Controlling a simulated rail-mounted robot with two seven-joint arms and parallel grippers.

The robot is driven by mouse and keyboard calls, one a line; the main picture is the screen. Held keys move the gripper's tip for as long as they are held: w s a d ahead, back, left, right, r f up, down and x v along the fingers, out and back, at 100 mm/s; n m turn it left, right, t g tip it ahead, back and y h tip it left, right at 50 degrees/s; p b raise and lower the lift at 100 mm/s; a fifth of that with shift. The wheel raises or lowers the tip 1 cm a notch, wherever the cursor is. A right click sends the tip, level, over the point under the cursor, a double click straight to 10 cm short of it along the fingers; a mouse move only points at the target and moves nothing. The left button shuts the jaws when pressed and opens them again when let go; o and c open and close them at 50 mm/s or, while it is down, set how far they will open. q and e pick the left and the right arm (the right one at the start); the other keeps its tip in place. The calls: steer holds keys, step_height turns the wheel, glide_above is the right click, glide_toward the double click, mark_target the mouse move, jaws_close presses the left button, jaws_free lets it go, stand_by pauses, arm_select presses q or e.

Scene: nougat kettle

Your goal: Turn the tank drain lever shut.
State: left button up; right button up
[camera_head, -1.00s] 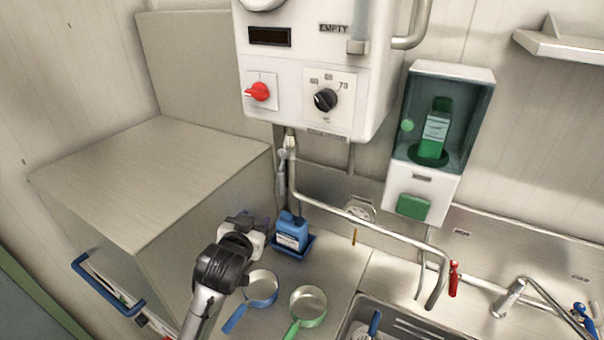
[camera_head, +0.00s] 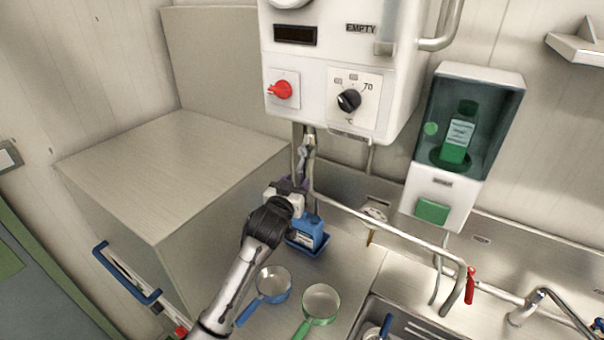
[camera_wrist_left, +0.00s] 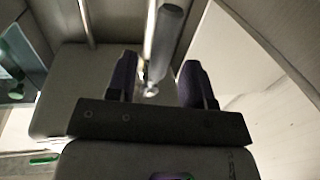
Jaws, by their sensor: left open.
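The white tank (camera_head: 330,75) hangs on the wall with a drain pipe running down from its underside. The grey drain lever (camera_head: 303,158) is on that pipe, just below the tank, and its lower part is hard to make out behind my gripper. In the left wrist view the grey lever grip (camera_wrist_left: 168,35) lies beyond and between my two dark purple fingers. My left gripper (camera_head: 293,186) is open, just below and in front of the lever. In the left wrist view the left gripper (camera_wrist_left: 158,75) has a gap between its fingers. My right gripper is out of view.
A large steel box (camera_head: 170,175) stands close on the left. A blue jug (camera_head: 306,232) stands just below my gripper. A blue pan (camera_head: 272,283) and a green pan (camera_head: 321,302) lie on the counter. A long pipe (camera_head: 400,233) runs right toward the sink.

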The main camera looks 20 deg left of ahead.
mark_target(298, 180)
arm_select(q)
steer(key=shift+w+d, duration=0.1)
steer(key=shift+w, duration=2.3)
jaws_close()
